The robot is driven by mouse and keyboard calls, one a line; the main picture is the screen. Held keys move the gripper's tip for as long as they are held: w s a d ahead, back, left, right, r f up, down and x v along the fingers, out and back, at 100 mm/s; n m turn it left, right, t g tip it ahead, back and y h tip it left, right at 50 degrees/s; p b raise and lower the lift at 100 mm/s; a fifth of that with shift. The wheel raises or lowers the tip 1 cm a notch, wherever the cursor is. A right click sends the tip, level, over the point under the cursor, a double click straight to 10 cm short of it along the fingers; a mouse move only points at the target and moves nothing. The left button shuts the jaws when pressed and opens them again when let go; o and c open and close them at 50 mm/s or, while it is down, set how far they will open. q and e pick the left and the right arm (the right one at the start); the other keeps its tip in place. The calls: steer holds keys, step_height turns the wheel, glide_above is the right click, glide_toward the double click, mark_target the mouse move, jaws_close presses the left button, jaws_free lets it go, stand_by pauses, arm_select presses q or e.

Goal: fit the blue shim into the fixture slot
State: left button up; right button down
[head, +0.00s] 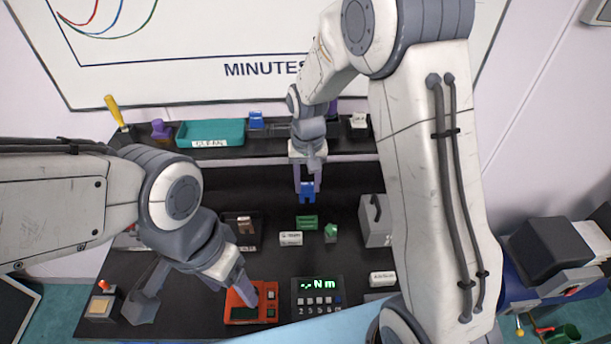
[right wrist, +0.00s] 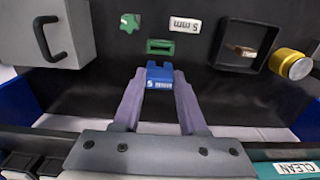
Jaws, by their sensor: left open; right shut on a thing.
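The blue shim (head: 307,194) is between the fingertips of my right gripper (head: 307,183), which is shut on it and points down over the dark bench. In the right wrist view the blue shim (right wrist: 159,76) has pale lettering and two prongs at its far end. A green block with a dark slot (right wrist: 160,47), which looks like the fixture, lies just beyond the shim, apart from it; it also shows in the head view (head: 307,222). My left gripper (head: 246,291) is open over the orange device; its finger gap is hard to see.
A white labelled block (head: 290,238) and a small green piece (head: 331,232) lie near the green block. A grey handled block (head: 375,220) stands right, a dark tray (head: 241,229) left. The orange device (head: 262,312) and a display unit (head: 318,298) are in front. A shelf holds a teal tray (head: 210,133).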

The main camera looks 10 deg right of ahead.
mark_target(307, 193)
steer(key=shift+a, duration=0.1)
steer(key=shift+s, duration=0.1)
steer(key=shift+f, duration=0.15)
step_height(307, 193, down, 5)
steer(key=b, duration=0.4)
steer(key=shift+s, duration=0.1)
steer(key=shift+f, duration=0.25)
stand_by(1.6)
steer(key=shift+f+b, duration=1.2)
steer(key=shift+f, duration=0.9)
